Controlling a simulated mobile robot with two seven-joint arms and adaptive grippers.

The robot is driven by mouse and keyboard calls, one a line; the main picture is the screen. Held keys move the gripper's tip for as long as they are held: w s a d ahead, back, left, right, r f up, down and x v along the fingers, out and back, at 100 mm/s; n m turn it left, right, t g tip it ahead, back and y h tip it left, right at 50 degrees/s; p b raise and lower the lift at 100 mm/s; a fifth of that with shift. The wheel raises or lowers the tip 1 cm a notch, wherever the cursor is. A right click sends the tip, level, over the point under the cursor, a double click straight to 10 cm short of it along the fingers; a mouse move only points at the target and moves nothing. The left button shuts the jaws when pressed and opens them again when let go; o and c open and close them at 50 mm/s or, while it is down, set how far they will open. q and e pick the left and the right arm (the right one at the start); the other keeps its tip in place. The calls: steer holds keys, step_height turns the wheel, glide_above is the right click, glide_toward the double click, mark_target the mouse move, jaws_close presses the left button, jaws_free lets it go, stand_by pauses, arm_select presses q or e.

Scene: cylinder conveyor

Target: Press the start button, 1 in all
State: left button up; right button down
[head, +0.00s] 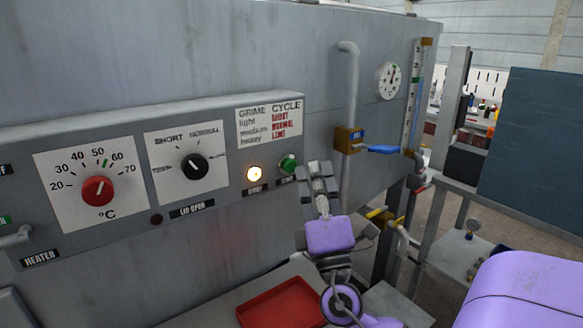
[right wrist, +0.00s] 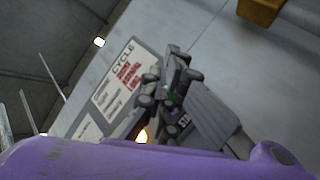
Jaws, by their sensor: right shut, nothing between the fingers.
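The green start button (head: 288,163) sits on the grey control panel, right of a glowing lamp (head: 254,173). My right gripper (head: 316,170) is shut and empty, with its fingertips close to the right side of the button in the head view. I cannot tell whether they touch it. In the right wrist view the fingers (right wrist: 172,78) cover most of the button, leaving a bit of green (right wrist: 170,96) beside a label reading "STA". The glowing lamp also shows there (right wrist: 142,135). My left gripper is not in view.
The panel holds a red temperature knob (head: 97,190) and a black selector knob (head: 194,167). A vertical pipe (head: 349,90) with a blue-handled valve (head: 382,149) stands right of the gripper. A red tray (head: 282,304) lies below.

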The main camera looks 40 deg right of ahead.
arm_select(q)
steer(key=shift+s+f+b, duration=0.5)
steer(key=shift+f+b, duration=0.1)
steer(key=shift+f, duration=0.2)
arm_select(e)
steer(key=s, duration=0.5)
steer(key=shift+a, duration=0.25)
steer(key=shift+f, duration=0.1)
